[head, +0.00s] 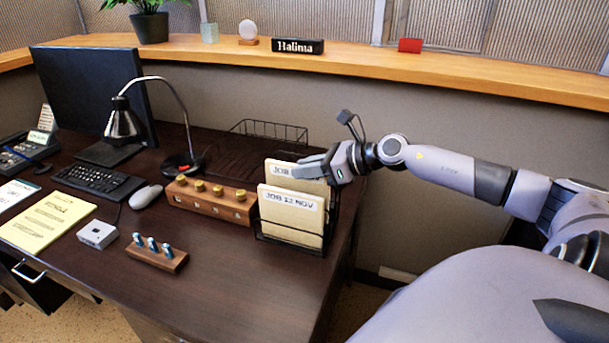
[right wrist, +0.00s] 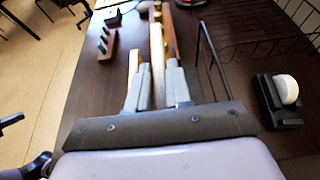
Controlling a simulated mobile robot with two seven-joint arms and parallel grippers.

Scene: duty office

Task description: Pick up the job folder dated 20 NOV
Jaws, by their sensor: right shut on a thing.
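Two cream job folders stand upright in a black wire rack (head: 262,236) at the right end of the desk. The front folder (head: 291,214) reads "JOB 12 NOV". The rear folder (head: 281,171) shows only "JOB"; its date is hidden behind my right gripper (head: 308,165). In the right wrist view my right gripper (right wrist: 157,88) has its two fingers on either side of a cream folder (right wrist: 157,58), which appears to be the rear one. It is shut on that folder near its top edge.
A wooden block with brass knobs (head: 212,200) stands just left of the rack. A wire tray (head: 268,131) is behind it. A lamp (head: 124,122), monitor (head: 95,95) and keyboard (head: 98,180) are further left.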

